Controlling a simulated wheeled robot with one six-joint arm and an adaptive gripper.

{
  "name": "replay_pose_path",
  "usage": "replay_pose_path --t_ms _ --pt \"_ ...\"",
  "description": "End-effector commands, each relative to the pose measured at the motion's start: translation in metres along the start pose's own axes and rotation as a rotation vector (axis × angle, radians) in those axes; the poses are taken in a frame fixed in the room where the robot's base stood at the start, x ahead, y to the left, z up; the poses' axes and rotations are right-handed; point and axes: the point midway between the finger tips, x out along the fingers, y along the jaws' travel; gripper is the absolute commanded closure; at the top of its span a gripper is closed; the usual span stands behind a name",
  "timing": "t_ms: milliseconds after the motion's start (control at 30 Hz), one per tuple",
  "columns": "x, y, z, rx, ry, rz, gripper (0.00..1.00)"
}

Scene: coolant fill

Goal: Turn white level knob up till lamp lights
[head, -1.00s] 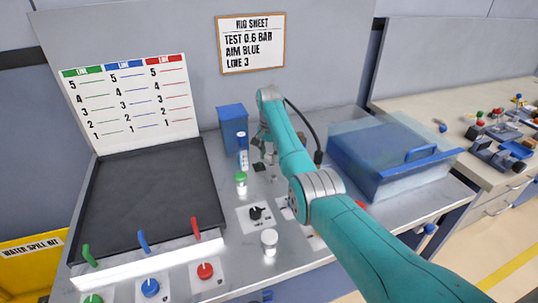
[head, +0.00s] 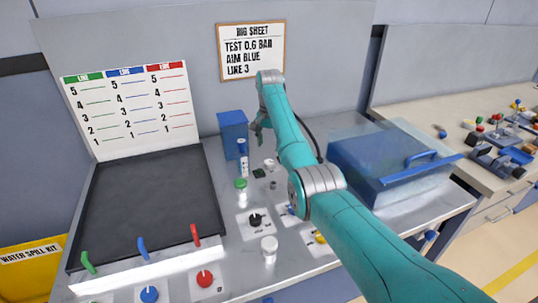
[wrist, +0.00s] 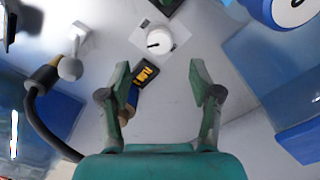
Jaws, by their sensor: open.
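A round white knob (wrist: 160,40) with a dark pointer mark sits on a pale plate in the wrist view, beyond my fingertips. A white knob also shows beside my arm in the head view (head: 269,164). My gripper (wrist: 161,76) is open and empty, its two fingers apart and not touching the knob. In the head view my gripper (head: 258,128) hangs at the back of the bench, near the blue box. I cannot make out a lit lamp.
A small black display with yellow marks (wrist: 146,74) lies by the left finger. A blue box (head: 233,134), a black knob (head: 255,220), a white-topped post (head: 269,246) and a clear blue bin (head: 385,165) stand around. A black hose runs beside my arm.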

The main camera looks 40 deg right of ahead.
Motion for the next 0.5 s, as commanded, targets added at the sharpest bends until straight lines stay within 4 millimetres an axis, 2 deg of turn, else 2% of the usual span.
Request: replay_pose_path --t_ms 33,200,500 --pt "-0.01 0.0 0.0 0.0 0.001 -0.001 0.36" --pt "-0.031 0.0 0.0 0.0 0.0 0.0 0.36" --pt "-0.039 0.0 0.0 0.0 0.0 0.0 0.36"
